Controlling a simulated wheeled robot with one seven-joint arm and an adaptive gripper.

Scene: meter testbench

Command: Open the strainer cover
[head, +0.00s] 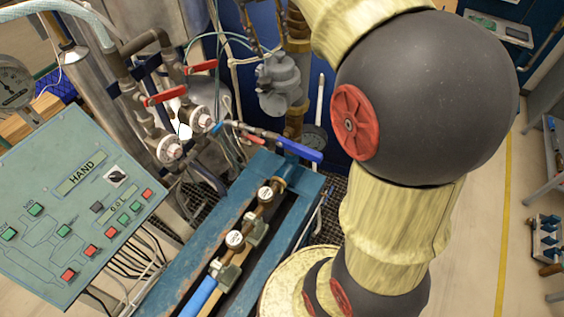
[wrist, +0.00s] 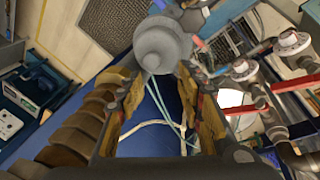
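The strainer is probably the grey metal fitting (head: 280,82) on the brass pipe at the back centre of the head view. In the wrist view its round grey end (wrist: 163,45), likely the cover, sits at the top centre. My gripper (wrist: 158,80) is open there, with its yellow-padded fingers on either side of a clear gap. The grey end is at or just beyond the fingertips; I cannot tell whether they touch it. In the head view my arm fills the right side, and I cannot clearly make out the gripper.
Red-handled valves (head: 165,95) stand left of the fitting, with a blue-handled lever (head: 300,150) below it. Thin hoses run close by. A blue bench (head: 170,270) with meters and a green control panel (head: 75,205) are in front. Ribbed brass pipework (wrist: 80,130) lies left of my fingers.

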